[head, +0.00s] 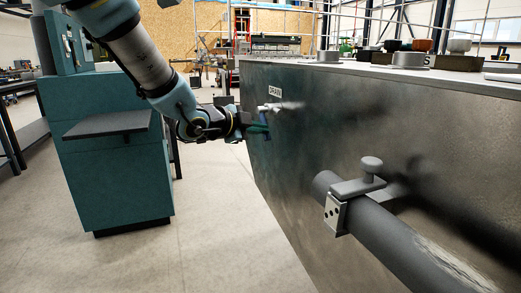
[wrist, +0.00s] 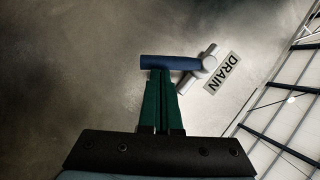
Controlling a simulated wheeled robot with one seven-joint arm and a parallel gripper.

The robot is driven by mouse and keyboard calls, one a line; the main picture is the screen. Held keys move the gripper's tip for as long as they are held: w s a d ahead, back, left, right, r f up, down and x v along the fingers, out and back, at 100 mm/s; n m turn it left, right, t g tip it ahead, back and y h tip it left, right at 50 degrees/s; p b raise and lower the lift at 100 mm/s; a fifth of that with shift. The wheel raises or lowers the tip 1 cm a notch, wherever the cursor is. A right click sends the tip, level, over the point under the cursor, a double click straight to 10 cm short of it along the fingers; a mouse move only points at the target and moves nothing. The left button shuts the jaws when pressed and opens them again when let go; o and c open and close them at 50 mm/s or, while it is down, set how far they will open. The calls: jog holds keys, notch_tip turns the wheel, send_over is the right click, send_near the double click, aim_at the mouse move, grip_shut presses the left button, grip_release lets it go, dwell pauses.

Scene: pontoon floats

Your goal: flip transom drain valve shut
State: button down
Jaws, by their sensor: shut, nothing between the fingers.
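The drain valve has a silver body (head: 269,107) on the side of the metal float, beside the DRAIN label (head: 275,90). Its blue lever (head: 261,124) hangs down from the body in the head view. In the wrist view the lever (wrist: 168,62) reaches left from the silver body (wrist: 198,75). My gripper (head: 266,129) is at the lever's lower part. In the wrist view my green fingers (wrist: 160,74) are shut together, empty, with their tips right at the lever. I cannot tell whether they touch it.
A thick grey pipe (head: 405,240) with a clamp (head: 352,190) juts from the float (head: 330,110) at the near right. A teal cabinet (head: 120,180) stands at left. Loose parts (head: 408,60) sit on the float's top. The floor between cabinet and float is clear.

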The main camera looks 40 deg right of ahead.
jog(key=w+f+m+h+b, duration=0.1)
jog(key=b, duration=0.6)
jog(key=w+f+m+t+h+b, duration=0.1)
jog(key=m+b, duration=0.1)
jog(key=b, duration=0.6)
jog(key=w+d+f+m+t+h+b, duration=0.1)
jog(key=m+b, duration=0.1)
jog(key=b, duration=0.5)
jog(key=shift+f+h, duration=0.3)
jog(key=shift+h, duration=0.1)
jog(key=shift+d+r+m+b, duration=0.15)
jog(key=shift+m+b, duration=0.15)
jog(key=shift+b, duration=0.3)
